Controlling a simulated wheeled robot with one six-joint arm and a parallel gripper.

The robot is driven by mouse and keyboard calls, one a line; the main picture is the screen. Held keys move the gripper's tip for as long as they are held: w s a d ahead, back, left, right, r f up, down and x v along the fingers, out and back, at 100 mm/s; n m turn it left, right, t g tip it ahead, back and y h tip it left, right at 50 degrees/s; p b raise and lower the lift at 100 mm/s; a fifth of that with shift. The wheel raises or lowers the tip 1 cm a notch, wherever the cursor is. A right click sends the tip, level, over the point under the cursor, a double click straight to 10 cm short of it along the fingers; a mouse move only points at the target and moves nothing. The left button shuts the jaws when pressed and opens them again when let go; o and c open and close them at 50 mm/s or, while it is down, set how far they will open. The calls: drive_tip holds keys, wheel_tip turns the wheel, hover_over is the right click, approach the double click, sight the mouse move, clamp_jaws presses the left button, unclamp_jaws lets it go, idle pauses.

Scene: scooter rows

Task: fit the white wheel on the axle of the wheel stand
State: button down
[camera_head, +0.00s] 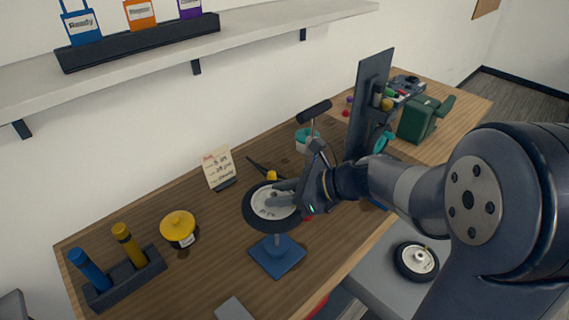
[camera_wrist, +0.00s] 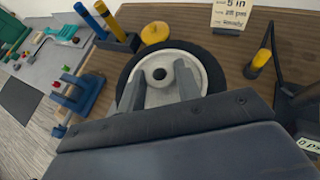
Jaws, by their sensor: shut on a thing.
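The white wheel (camera_head: 258,207), a white hub in a black tyre, lies about flat over the wheel stand (camera_head: 274,262) in the head view. The stand has a blue square base and a short post rising to the wheel's underside. My gripper (camera_head: 282,198) reaches in from the right and is shut on the wheel. In the wrist view, the fingers of my gripper (camera_wrist: 160,85) lie over the hub of the white wheel (camera_wrist: 148,58). The hub's centre hole looks dark. The axle tip is hidden, so I cannot tell if it is in the hole.
A second wheel (camera_head: 416,261) lies on a grey surface at the lower right. A yellow-lidded pot (camera_head: 178,228), a tool holder (camera_head: 126,283) and a note card (camera_head: 218,170) stand on the bench left of the wheel. A dark upright panel (camera_head: 370,100) stands behind my arm.

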drive_tip(key=shift+w, duration=0.35)
drive_tip(key=shift+s+f+b, duration=0.15)
drive_tip(key=shift+f+b, duration=0.25)
drive_tip(key=shift+b, duration=0.15)
wheel_tip(320, 180, down, 5)
drive_tip(key=b, duration=0.4)
drive_tip(key=shift+r, duration=0.1)
drive_tip(key=shift+d, duration=0.1)
drive_tip(key=shift+f+b, duration=3.45)
drive_tip(key=shift+f, duration=1.05)
idle(0.4)
drive_tip(key=c, duration=0.9)
unclamp_jaws()
drive_tip(key=shift+c, duration=0.2)
